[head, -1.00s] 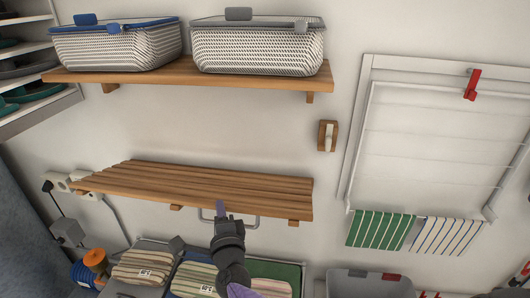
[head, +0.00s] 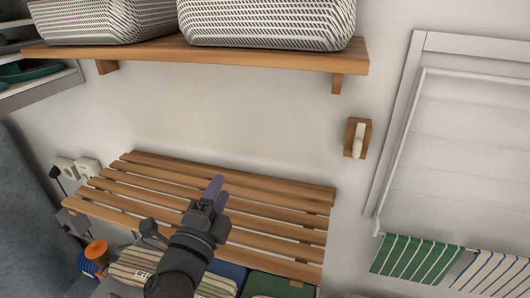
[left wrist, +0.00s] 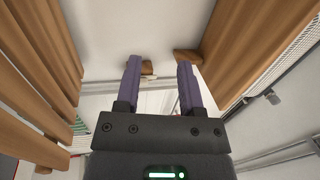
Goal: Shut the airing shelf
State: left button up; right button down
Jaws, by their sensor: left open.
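The airing shelf (head: 270,225) is the slatted wooden shelf low on the wall. It stands out from the wall, with its slats spread apart and gaps between them. I cannot tell its exact slope. My left gripper (head: 216,190) is open, with purple fingers pointing towards the wall, over the slats and apparently empty. The shelf's front handle is not visible. My right gripper is not in view.
A fixed wooden shelf (head: 230,58) with baskets (head: 265,22) is above. A wooden wall hook or switch (head: 357,138) is to the right, near the window frame (head: 395,140) and a green striped towel (head: 415,260). Folded laundry (head: 135,265) lies below. Plugs (head: 75,168) are at left.

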pick_arm(q)
jog(key=x, duration=1)
jog(key=shift+a+r, duration=0.35)
grip_shut()
dwell(0.8)
grip_release()
